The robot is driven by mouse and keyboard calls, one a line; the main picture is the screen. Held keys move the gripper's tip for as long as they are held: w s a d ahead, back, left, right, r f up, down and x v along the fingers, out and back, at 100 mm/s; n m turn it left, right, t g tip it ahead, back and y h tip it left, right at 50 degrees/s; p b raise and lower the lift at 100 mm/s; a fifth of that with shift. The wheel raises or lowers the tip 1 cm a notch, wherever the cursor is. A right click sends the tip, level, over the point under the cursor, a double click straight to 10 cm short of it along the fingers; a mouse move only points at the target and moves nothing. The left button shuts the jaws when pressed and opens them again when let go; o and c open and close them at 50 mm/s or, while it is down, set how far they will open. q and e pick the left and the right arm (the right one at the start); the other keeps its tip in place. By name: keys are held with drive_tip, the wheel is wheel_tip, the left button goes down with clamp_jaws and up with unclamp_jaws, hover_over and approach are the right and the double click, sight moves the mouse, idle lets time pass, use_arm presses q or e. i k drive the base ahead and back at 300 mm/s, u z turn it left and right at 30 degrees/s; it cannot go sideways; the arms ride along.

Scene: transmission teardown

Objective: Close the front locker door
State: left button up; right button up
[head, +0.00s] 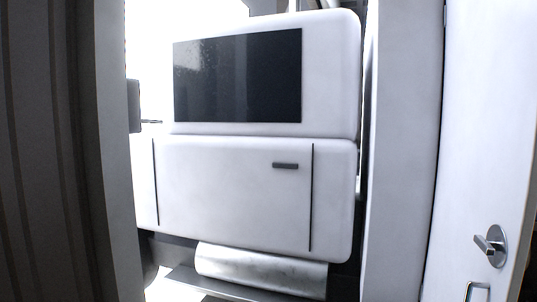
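A white door (479,130) with a round metal plate and lever handle (491,245) stands at the far right, seen at a slant. Its lower part runs out of the picture. It appears to be the locker door, but I cannot tell for sure, nor whether it is latched. Neither of my grippers is in view.
A white machine with a dark window (238,77) stands in the middle, above a white lower panel (230,190) with a small dark handle. A metal roll-shaped part (262,270) lies beneath. A dark ribbed wall (45,150) fills the left side. A pale upright panel (400,150) stands beside the door.

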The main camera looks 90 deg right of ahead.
sight(487, 181)
drive_tip(key=u, duration=1.45)
drive_tip(key=i, duration=0.1)
drive_tip(key=z, duration=2.4)
drive_tip(key=i, duration=0.2)
drive_tip(key=z, duration=1.55)
drive_tip(key=i, duration=0.2)
drive_tip(key=z, duration=1.25)
drive_tip(key=k, duration=0.35)
drive_tip(key=z, duration=0.7)
drive_tip(key=i, duration=1.4)
drive_tip(key=u, duration=0.5)
